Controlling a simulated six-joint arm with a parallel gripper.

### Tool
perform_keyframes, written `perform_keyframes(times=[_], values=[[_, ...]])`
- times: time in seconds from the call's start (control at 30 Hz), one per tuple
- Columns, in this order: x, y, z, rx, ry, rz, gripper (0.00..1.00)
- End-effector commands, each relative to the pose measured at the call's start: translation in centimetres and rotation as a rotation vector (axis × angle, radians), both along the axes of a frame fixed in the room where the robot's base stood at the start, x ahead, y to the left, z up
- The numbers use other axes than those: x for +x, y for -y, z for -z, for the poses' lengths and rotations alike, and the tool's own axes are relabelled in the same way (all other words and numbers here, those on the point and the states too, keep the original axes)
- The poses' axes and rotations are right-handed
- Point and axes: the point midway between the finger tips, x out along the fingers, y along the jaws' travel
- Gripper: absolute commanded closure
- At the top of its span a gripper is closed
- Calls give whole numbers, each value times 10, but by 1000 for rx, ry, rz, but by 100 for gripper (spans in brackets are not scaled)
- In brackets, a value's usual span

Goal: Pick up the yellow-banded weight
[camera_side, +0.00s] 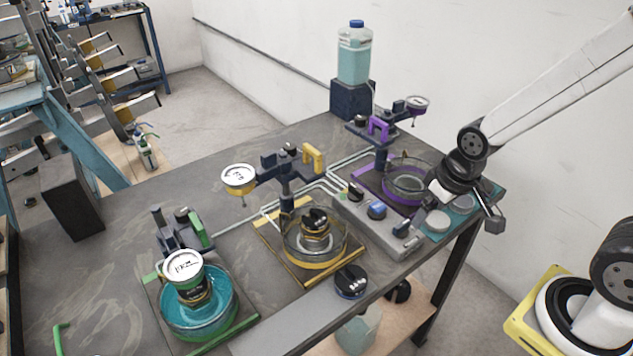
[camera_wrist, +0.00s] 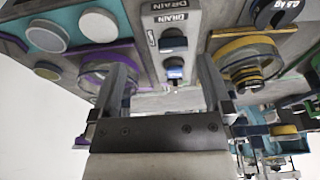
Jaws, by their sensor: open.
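A dark weight with a black knob and what looks like a yellow band (camera_side: 316,226) sits in the glass bowl of the yellow-trimmed station. In the wrist view, part of it shows inside the yellow ring (camera_wrist: 250,66) at the upper right. My gripper (camera_side: 466,200) is at the right end of the table, beside the purple-trimmed bowl and away from this weight. In the wrist view my gripper (camera_wrist: 165,85) has its two fingers spread with nothing between them.
A grey DRAIN panel (camera_side: 378,226) stands between the yellow and purple stations (camera_side: 407,182). A blue-banded weight (camera_side: 351,281) rests near the front edge. The green station's teal bowl (camera_side: 205,315) holds another weight (camera_side: 194,290). Raised lever arms (camera_side: 275,172) stand behind the bowls.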

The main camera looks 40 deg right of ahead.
Motion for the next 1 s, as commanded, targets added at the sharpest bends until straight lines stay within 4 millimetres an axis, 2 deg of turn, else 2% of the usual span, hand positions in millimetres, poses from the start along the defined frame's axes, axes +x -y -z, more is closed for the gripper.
perform_keyframes(times=[0.27, 0.47, 0.67, 1.0], values=[[5, -3, -1, 1, -1, -32, 0], [23, -14, -5, 2, -7, -156, 0], [51, -34, -12, 14, -5, -364, 0], [98, -80, -24, 52, 41, -759, 0]])
